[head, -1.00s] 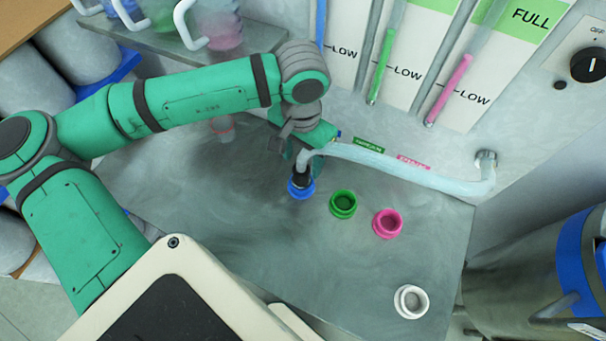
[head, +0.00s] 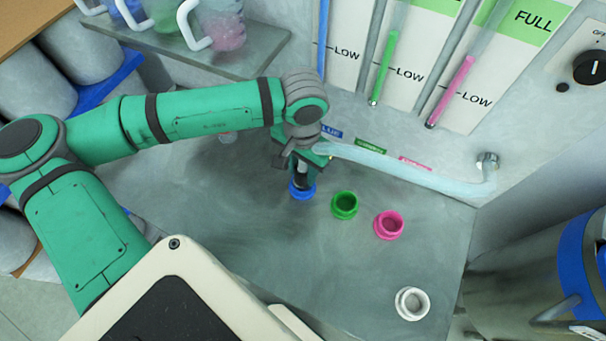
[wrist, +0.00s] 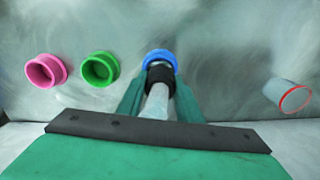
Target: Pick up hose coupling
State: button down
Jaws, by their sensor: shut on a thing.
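The hose coupling is the dark end piece (wrist: 161,74) of the pale hose (head: 400,171). It stands at the blue port (head: 302,193); in the wrist view its end is at the blue port's ring (wrist: 158,56). I cannot tell how deep it sits. My gripper (head: 301,174) is over the blue port, fingers pointing down, and is shut on the coupling. In the wrist view its green fingers flank the coupling. In the head view the gripper mostly hides the coupling.
A green port (head: 344,205), a pink port (head: 389,224) and a white port (head: 411,303) stand to the right on the grey bench. The hose runs to a wall fitting (head: 487,160). A clear, red-rimmed vessel (wrist: 290,96) is nearby. A shelf (head: 190,58) holds jugs.

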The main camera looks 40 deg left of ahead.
jog(key=shift+r, duration=0.1)
jog(key=shift+w+r, duration=0.15)
jog(key=shift+r, duration=0.45)
jog(key=s+d+r, duration=0.3)
jog(key=d+r, duration=0.8)
jog(key=d, duration=0.2)
jog(key=shift+s+d+r, duration=0.3)
jog(key=shift+s+d, duration=0.05)
jog(key=shift+w+d, duration=0.1)
